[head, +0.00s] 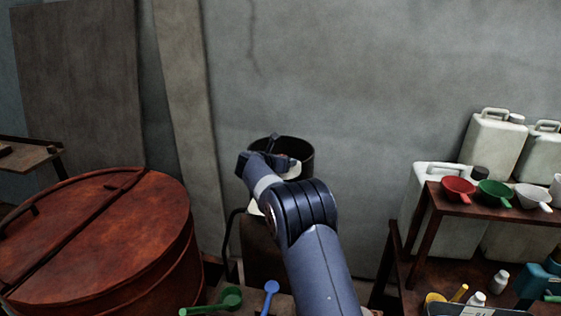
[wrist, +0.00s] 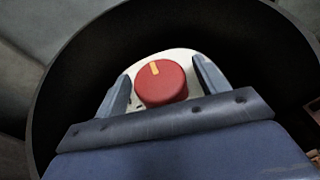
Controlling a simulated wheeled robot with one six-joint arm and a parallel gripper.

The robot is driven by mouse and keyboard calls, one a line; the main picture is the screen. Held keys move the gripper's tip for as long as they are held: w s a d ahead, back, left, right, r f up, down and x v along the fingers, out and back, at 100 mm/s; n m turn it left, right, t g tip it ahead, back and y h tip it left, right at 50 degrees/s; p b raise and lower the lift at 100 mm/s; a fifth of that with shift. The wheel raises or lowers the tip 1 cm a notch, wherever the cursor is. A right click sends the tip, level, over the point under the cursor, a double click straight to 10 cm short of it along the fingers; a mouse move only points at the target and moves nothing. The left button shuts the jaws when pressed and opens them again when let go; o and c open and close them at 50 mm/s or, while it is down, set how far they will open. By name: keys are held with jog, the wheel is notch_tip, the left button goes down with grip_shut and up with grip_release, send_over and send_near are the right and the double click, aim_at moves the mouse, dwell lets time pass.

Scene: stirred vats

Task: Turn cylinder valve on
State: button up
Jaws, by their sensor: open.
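A round red knob (wrist: 160,84) with a yellow mark near its top edge shows in the wrist view, on a pale top piece (wrist: 178,54). A dark round collar (wrist: 55,85) surrounds it; in the head view the collar (head: 306,155) stands by the wall, behind my arm. My gripper (wrist: 163,82) is open, with one finger to each side of the knob and a visible gap on both sides. I cannot tell how deep the fingers reach. In the head view my gripper (head: 262,163) is at the collar, and the knob is hidden there.
A large reddish lidded vat (head: 110,235) stands at the left. At the right, a shelf (head: 425,220) holds red, green and white scoops, with white jugs (head: 493,138) behind. Green (head: 228,299) and blue (head: 271,288) scoops lie low in front. A grey wall stands behind the collar.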

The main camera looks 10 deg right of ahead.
jog(key=b+v, duration=0.3)
jog(key=v, duration=0.7)
jog(key=shift+s+a, duration=0.25)
jog(key=shift+s, duration=0.05)
jog(key=shift+r, duration=0.15)
jog(key=w+a+r+n+t+y+b, duration=0.1)
jog(key=w+r+n+t+y, duration=0.4)
jog(key=n, duration=0.5)
jog(key=w+a+r+n+t+y, duration=0.1)
jog(key=w+r+n+t+y, duration=0.15)
jog(key=r+n, duration=0.6)
jog(key=s+d+f+n+g+y, duration=0.1)
jog(key=s+d+f+n+g, duration=0.3)
jog(key=n, duration=0.9)
jog(key=s+d+f+n+g+y, duration=0.15)
jog(key=d+f+n+g, duration=0.4)
jog(key=n, duration=0.75)
jog(key=x, duration=0.3)
jog(key=p+x, duration=0.1)
jog(key=x, duration=0.2)
jog(key=p+x, duration=0.1)
jog(key=x, duration=0.3)
jog(key=shift+s+f, duration=0.3)
jog(key=shift+f, duration=0.05)
